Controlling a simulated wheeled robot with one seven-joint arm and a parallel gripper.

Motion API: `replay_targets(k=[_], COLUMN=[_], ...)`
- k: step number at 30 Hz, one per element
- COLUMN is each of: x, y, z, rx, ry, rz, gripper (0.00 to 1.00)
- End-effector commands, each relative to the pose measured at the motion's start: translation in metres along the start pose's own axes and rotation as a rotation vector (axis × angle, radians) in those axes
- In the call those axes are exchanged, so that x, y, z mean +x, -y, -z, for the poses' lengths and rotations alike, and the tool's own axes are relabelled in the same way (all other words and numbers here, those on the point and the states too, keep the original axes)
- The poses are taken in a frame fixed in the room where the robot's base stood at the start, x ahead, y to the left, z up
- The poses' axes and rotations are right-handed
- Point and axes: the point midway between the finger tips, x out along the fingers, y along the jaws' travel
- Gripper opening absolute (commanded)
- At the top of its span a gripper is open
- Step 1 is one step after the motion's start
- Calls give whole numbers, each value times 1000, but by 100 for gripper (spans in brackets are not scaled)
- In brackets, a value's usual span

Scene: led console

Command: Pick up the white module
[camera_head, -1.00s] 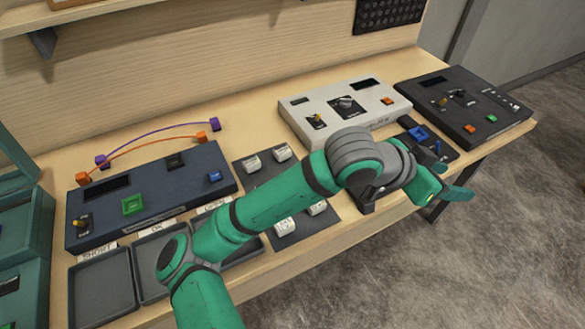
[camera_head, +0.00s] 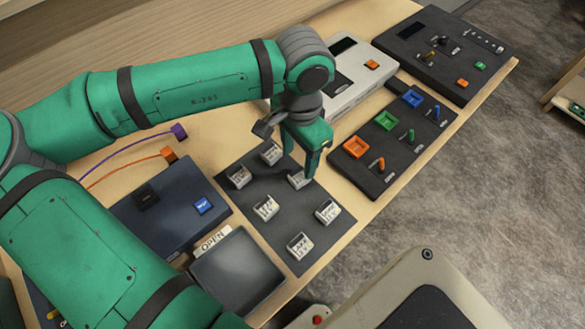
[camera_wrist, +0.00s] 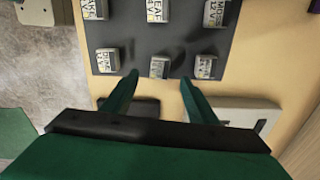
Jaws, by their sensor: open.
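Several white modules with printed labels stand in two rows on a dark mat (camera_head: 287,218). One white module (camera_head: 300,180) is partly hidden behind my gripper (camera_head: 301,160). In the wrist view, my gripper (camera_wrist: 159,80) is open and empty, pointing down toward the mat. A middle white module (camera_wrist: 160,66) shows between its fingertips; I cannot tell how far below them it is. Other white modules stand on either side, one to the left (camera_wrist: 108,60) and one to the right (camera_wrist: 205,66).
A dark panel (camera_head: 345,179) with orange, green and blue squares and levers lies right of the mat. A white console (camera_head: 365,90) and a black console (camera_head: 445,50) stand behind. A blue console (camera_head: 170,222) and a grey tray (camera_head: 238,272) are on the left.

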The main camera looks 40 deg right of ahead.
Motion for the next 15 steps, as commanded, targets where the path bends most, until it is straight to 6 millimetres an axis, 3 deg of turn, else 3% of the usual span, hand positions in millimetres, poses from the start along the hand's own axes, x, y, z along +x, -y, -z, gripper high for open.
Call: replay_targets(k=[7, 15], x=[36, 55], y=[0, 0], z=[-1, 0], rx=[-2, -2], ry=[2, 0], rz=[-1, 0], gripper=[53, 53])
